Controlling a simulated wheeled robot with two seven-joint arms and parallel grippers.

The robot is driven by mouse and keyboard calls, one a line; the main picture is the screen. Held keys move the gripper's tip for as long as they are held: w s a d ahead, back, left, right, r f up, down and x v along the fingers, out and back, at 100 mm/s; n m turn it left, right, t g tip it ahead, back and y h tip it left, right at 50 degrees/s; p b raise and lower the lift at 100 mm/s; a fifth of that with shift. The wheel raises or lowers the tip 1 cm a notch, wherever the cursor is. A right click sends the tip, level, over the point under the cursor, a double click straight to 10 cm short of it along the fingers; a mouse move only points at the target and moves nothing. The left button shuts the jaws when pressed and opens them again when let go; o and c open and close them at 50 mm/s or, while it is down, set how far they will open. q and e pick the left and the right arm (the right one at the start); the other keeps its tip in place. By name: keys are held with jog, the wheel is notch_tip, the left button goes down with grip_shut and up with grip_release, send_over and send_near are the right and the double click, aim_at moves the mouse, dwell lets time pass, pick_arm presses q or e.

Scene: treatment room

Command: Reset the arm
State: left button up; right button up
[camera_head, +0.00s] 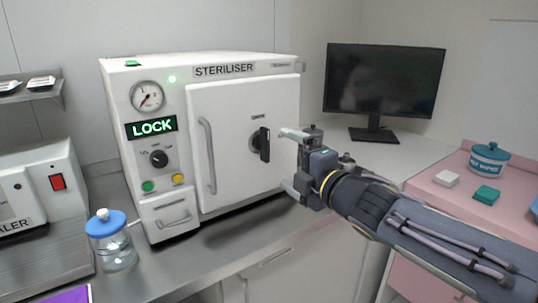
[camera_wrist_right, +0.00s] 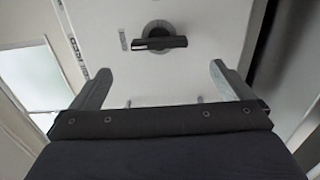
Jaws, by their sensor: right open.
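My right gripper (camera_head: 288,162) is open and empty in front of the white steriliser (camera_head: 231,100), just right of its black door handle (camera_head: 265,144). In the right wrist view, the open right gripper (camera_wrist_right: 162,90) faces the handle (camera_wrist_right: 160,43), with its two fingers spread apart below it. The handle stands upright in the head view, and the fingers do not appear to touch it. The steriliser door is shut, and its green display reads LOCK. My left gripper is not in view.
A jar with a blue lid (camera_head: 114,249) stands on the steel counter at the front left, beside a sealer (camera_head: 40,205). A monitor (camera_head: 383,80) stands behind my right arm. A pink trolley (camera_head: 445,195) holds a wipes tub (camera_head: 488,158) and small blocks at the right.

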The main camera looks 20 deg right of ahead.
jog(key=s+d+f+m+g+h, duration=0.2)
jog(key=s+d+f+m+g, duration=0.15)
jog(key=s+f+m, duration=0.5)
jog(key=s+d+f+m+g+h, duration=0.2)
jog(key=s+f+m+g+h, duration=0.15)
jog(key=s+f+m, duration=0.55)
jog(key=s+a+f+m+g+y, duration=0.45)
jog(key=s+f+m, duration=0.2)
jog(key=s, duration=0.35)
notch_tip(320, 180, up, 14)
jog(key=a+p, duration=0.1)
jog(key=p, duration=1.3)
jog(key=shift+a+r+n+h+p, duration=0.15)
jog(key=shift+n+h+p, duration=0.15)
jog(key=shift+h+p, duration=0.1)
